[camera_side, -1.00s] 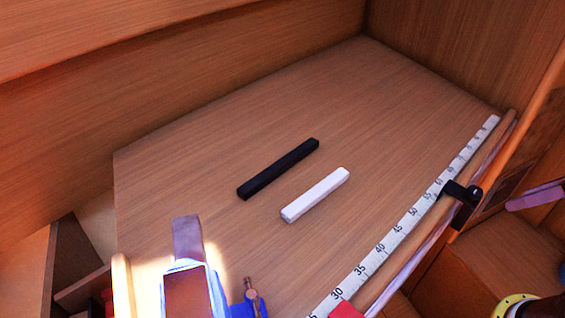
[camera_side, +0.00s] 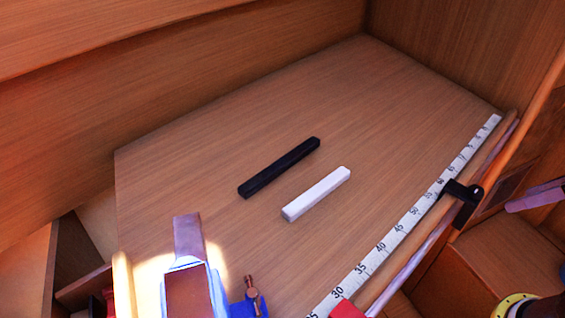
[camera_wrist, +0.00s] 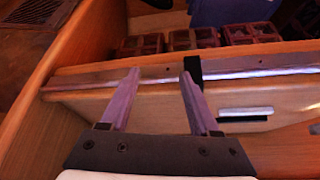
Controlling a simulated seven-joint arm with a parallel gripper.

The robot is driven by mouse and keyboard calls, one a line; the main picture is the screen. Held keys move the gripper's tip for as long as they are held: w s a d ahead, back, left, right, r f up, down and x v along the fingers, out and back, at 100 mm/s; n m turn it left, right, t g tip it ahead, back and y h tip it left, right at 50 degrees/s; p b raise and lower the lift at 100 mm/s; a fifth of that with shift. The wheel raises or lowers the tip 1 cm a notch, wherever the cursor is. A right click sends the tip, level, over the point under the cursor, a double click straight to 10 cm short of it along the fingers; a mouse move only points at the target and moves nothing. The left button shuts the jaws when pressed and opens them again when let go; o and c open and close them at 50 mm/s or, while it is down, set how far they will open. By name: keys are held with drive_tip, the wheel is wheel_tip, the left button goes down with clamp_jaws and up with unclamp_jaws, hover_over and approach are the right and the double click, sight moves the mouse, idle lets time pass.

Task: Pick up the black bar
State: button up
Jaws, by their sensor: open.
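The black bar (camera_side: 279,167) lies flat and slanted near the middle of the wooden board in the side view. It also shows in the wrist view as a thin dark strip (camera_wrist: 243,119) at the right. The white bar (camera_side: 316,194) lies beside it, roughly parallel and apart, on the ruler side. The white bar also shows in the wrist view (camera_wrist: 245,111). My gripper (camera_wrist: 160,73) is open and empty in the wrist view, its lilac fingers spread, with both bars right of them. A lilac piece at the side view's right edge may be a finger; I cannot tell.
A ruler (camera_side: 395,231) and a wooden rail run along the board's right edge. A black clamp (camera_side: 462,193) sits on the rail. A blue object with a brass tool (camera_side: 252,291) is at the bottom. Wood walls rise behind; the board around the bars is clear.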

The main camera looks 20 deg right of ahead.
drive_tip(key=w+a+r+n, duration=0.1)
drive_tip(key=w+r+n, duration=0.4)
drive_tip(key=r+n, duration=0.45)
drive_tip(key=w+a+r+n+g, duration=0.2)
drive_tip(key=w+a+r+n, duration=0.5)
drive_tip(key=w, duration=0.5)
drive_tip(key=n+g, duration=0.4)
drive_tip(key=n, duration=0.2)
hover_over(282, 161)
wheel_tip(282, 161, down, 13)
drive_tip(key=shift+f, duration=3.55)
